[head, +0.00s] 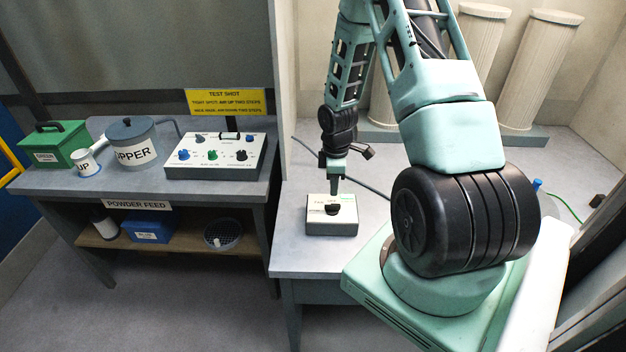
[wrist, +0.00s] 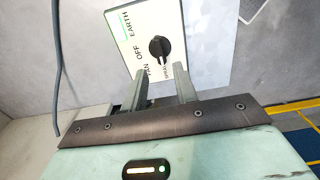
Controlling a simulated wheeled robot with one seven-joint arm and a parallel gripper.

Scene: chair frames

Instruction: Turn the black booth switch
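The black booth switch (head: 333,209) is a round knob with a raised bar on top of a small white box (head: 318,228) on the grey table at the middle. In the wrist view the switch (wrist: 159,48) sits on the box's face (wrist: 185,48) beside the words EARTH, OFF and FAN, plus a smaller label partly hidden by a finger. My gripper (head: 335,189) points down just above the switch. In the wrist view my gripper (wrist: 161,70) has its two fingers apart with nothing between them; the knob lies just beyond the tips. Whether they touch it cannot be told.
A cable runs over the table behind the box. At left, a bench holds a control panel (head: 213,158) with several knobs, a hopper pot (head: 131,142), a white cup (head: 86,162) and a green box (head: 60,144). White fluted columns (head: 535,70) stand behind my arm.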

